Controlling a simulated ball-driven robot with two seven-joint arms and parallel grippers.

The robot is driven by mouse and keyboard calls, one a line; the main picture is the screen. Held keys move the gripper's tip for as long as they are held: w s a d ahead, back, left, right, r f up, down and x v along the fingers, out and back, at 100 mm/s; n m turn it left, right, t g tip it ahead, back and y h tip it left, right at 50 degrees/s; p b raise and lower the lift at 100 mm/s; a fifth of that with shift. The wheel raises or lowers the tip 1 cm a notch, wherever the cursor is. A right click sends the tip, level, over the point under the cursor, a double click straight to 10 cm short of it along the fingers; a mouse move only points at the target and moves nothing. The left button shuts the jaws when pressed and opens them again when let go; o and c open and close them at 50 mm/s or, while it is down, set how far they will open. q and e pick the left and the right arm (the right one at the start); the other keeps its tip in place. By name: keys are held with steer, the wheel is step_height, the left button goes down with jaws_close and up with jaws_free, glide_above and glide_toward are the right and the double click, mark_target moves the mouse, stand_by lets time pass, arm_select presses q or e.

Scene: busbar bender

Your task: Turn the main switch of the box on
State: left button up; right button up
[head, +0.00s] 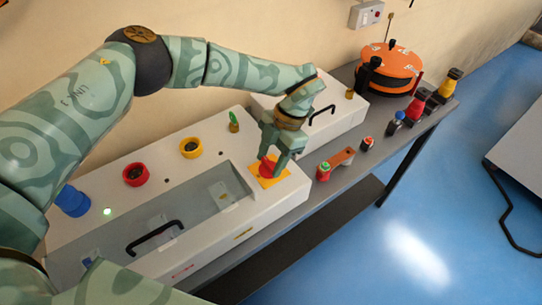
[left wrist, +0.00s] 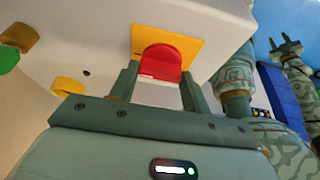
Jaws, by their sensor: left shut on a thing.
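The white box (head: 217,151) stands on a dark bench along the wall. Its main switch is a red knob (head: 267,169) on a square yellow plate (head: 281,179) at the box's right end. My left gripper (head: 275,161) comes down over this knob and is shut on it. In the left wrist view the red knob (left wrist: 160,62) sits between the two fingers, in front of the yellow plate (left wrist: 193,43). The fingers hide part of the knob in the head view. My right gripper (left wrist: 286,46) shows small at the upper right of the left wrist view, its fingers apart and empty.
The box top carries a red ring (head: 136,175), a yellow ring (head: 191,148), a blue knob (head: 72,201), a lit green lamp (head: 107,211) and a black handle (head: 153,236). A second white box, an orange drum (head: 391,66) and several small coloured parts stand further right.

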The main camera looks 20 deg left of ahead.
stand_by(0.4)
arm_select(q)
steer(key=o, duration=1)
steer(key=v, duration=1.6)
steer(key=shift+r, duration=0.2)
steer(key=shift+d, duration=0.1)
